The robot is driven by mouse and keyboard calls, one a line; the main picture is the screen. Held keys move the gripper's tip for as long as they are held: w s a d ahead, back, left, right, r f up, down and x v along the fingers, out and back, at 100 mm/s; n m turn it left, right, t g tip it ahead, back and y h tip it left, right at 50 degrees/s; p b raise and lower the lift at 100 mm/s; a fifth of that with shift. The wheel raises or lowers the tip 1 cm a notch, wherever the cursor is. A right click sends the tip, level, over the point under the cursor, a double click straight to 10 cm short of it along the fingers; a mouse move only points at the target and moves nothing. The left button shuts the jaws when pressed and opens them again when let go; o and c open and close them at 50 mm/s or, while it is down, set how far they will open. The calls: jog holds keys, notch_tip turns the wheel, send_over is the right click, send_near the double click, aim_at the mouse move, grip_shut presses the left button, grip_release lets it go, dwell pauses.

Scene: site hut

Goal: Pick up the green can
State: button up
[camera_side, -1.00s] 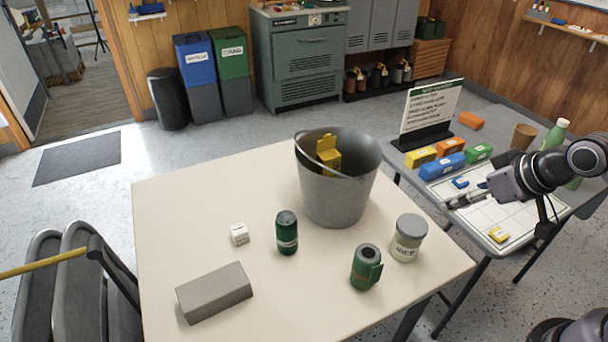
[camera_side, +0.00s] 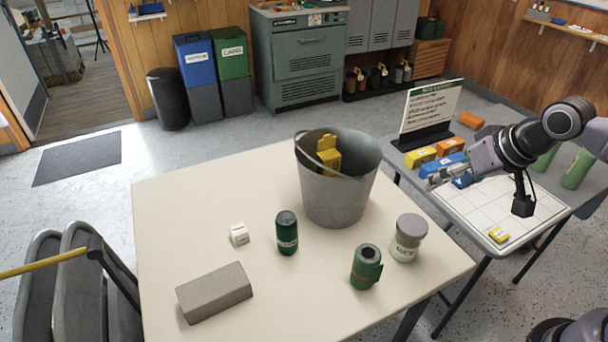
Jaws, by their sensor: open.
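A dark green can (camera_side: 287,233) with a pale label band stands upright on the cream table (camera_side: 190,220). To its right a second green object with a hollow grey top and a side tab, like a mug or roll (camera_side: 366,267), stands near the front right of the table. My gripper (camera_side: 436,177) is open and empty. It points left above the side table, beyond the bucket's right side, well away from the can.
A sign (camera_side: 430,113) and coloured boxes stand on the side table (camera_side: 520,208).

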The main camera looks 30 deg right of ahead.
jog(key=w+a+r+m+g, duration=0.2)
jog(key=w+a+m, duration=0.3)
jog(key=w, duration=0.3)
jog(key=m+g, duration=0.4)
jog(key=m, duration=0.9)
send_over(286, 216)
jog(key=f, duration=1.2)
jog(key=shift+d+f, duration=0.25)
jog(key=shift+d, duration=0.1)
jog(key=shift+a+f+m, duration=0.25)
jog(key=shift+f+m, duration=0.05)
jog(key=shift+f, duration=0.35)
notch_tip(286, 216, down, 5)
jog(key=shift+r, duration=0.1)
jog(key=shift+s+a+f, duration=0.1)
jog(key=shift+a+f, duration=0.05)
jog(key=shift+f, duration=1.2)
jog(key=shift+a+f, duration=0.1)
jog(key=shift+f, duration=1.2)
jog(key=c, duration=0.9)
